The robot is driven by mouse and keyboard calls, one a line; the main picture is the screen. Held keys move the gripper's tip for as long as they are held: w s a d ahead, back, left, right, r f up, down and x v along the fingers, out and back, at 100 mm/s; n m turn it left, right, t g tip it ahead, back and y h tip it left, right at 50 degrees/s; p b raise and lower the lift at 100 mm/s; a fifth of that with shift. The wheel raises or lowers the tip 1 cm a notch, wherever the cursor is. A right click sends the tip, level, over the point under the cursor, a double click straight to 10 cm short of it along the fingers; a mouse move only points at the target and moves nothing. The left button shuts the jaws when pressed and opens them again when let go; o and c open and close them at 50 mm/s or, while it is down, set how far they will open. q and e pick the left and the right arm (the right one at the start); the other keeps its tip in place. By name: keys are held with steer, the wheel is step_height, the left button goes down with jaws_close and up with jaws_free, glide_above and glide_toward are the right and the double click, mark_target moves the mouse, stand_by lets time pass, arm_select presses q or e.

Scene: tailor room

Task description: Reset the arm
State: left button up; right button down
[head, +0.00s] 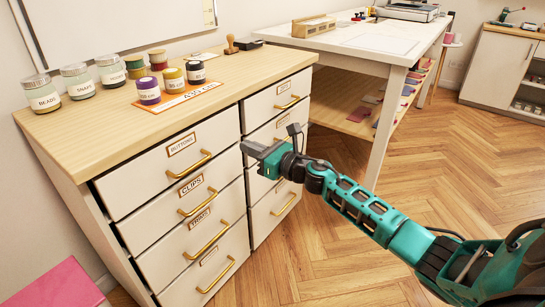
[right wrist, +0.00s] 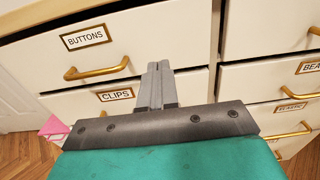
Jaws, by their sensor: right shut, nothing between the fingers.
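My right arm comes in from the right in the head view. Its right gripper (head: 250,150) is held out in front of the drawer cabinet (head: 170,217), near the gap between the left and right drawer columns. In the right wrist view the two grey fingers (right wrist: 157,70) are together with nothing between them, pointing at the drawer fronts. The BUTTONS drawer (right wrist: 128,42) and the CLIPS drawer (right wrist: 75,103) show behind the fingers. The gripper holds no handle. My left gripper is not in view.
Labelled jars (head: 42,94) and several thread spools (head: 149,91) stand on the wooden cabinet top (head: 110,120). A white work table (head: 350,38) stands behind to the right. A pink object (head: 58,285) is at the lower left. Herringbone floor (head: 450,160) to the right is open.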

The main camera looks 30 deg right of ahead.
steer(key=shift+v, duration=2.95)
steer(key=s+a+f+m+g+h, duration=0.15)
steer(key=s+a+f+m, duration=0.45)
steer(key=m, duration=0.6)
steer(key=s+a+f+m+g+h, duration=0.15)
steer(key=s+a+f+m, duration=0.3)
steer(key=s+m, duration=0.55)
steer(key=s+a+f+m+g+h, duration=0.15)
steer(key=s+a+f+m, duration=0.3)
steer(key=m, duration=0.85)
arm_select(q)
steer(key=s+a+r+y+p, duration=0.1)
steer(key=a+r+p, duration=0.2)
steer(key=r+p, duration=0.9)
steer(key=p, duration=0.6)
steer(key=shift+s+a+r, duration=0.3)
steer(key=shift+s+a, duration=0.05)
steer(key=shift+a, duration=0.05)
arm_select(e)
steer(key=s+d+r+m+g, duration=0.1)
steer(key=s+r+m, duration=0.2)
steer(key=r, duration=0.9)
steer(key=shift+s+r, duration=0.25)
steer(key=shift+s, duration=0.5)
steer(key=shift+h, duration=0.25)
